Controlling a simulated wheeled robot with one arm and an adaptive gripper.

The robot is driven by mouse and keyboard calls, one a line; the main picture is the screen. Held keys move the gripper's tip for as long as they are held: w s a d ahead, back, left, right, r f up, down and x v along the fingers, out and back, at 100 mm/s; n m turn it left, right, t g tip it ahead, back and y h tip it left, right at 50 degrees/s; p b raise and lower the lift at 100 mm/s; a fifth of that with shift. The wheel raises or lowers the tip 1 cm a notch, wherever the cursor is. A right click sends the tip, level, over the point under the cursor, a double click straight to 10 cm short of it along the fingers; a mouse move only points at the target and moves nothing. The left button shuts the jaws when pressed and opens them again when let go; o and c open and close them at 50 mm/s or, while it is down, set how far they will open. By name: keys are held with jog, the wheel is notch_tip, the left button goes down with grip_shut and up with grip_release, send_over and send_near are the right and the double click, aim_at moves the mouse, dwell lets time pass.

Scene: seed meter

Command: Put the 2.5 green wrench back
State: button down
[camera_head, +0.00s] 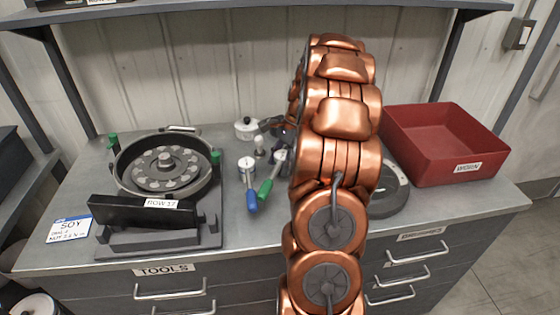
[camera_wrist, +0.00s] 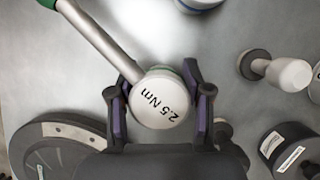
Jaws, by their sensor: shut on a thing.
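The green-handled wrench (camera_head: 267,188) is on or just above the bench, its round head near my gripper. In the wrist view, my gripper (camera_wrist: 158,108) is shut on the wrench's round white head (camera_wrist: 160,100), marked 2.5 Nm. Its metal shaft (camera_wrist: 100,40) runs to the upper left, with a bit of green at the end. In the head view my copper arm hides most of the gripper. I cannot tell whether the wrench touches the bench. A blue-handled wrench (camera_head: 250,190) lies just left of it.
A round seed meter (camera_head: 125,165) stands left, with a dark bar labelled ROW 17 in front. A red bin (camera_head: 440,143) stands right, and a dark disc (camera_head: 392,192) lies behind my arm. Small knobs (camera_wrist: 285,75) stand near the gripper. A TOOLS drawer (camera_head: 170,290) is below.

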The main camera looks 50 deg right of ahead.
jog(key=shift+f, duration=0.65)
jog(key=shift+c, duration=2.4)
grip_release()
jog(key=shift+s, duration=0.1)
jog(key=shift+r, duration=0.1)
jog(key=shift+r, duration=0.4)
jog(key=w+b+v, duration=0.1)
jog(key=b+v, duration=0.1)
jog(key=v, duration=1)
jog(key=shift+s+b, duration=0.35)
jog(key=shift+s, duration=0.1)
